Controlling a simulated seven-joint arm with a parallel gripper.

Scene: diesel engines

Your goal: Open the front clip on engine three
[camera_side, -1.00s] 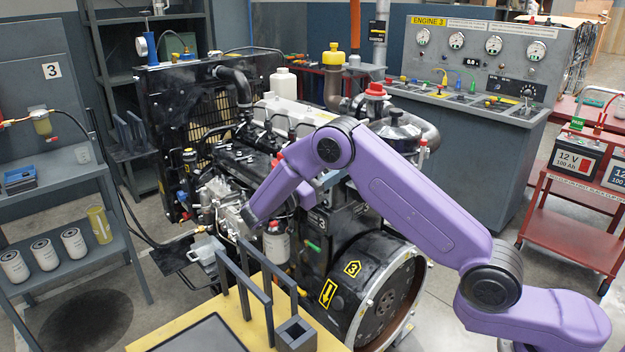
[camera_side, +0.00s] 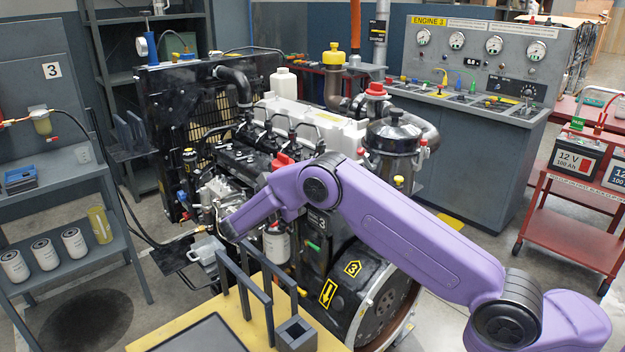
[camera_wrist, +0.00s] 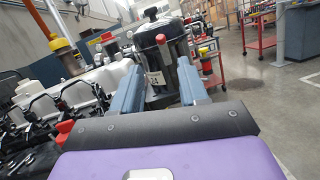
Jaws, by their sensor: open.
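Engine three (camera_side: 262,150) stands in the middle of the side view, with a "3" marking on its front. A black canister (camera_side: 393,138) with a domed lid is on its right side. A red tab (camera_side: 361,151) shows at the canister's left and another red piece at its right. In the wrist view the canister (camera_wrist: 154,52) is straight ahead, with a red knob (camera_wrist: 160,38) near its top. I cannot tell which piece is the front clip. My gripper (camera_wrist: 158,85) is open, its blue-grey fingers pointing at the canister, apparently empty. My arm hides it in the side view.
A yellow bench with upright grey brackets (camera_side: 255,290) stands in front of the engine. A control console (camera_side: 470,85) is behind at right, and a red battery trolley (camera_side: 575,215) at far right. Hoses and a yellow-capped pipe (camera_side: 334,62) crowd the engine top.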

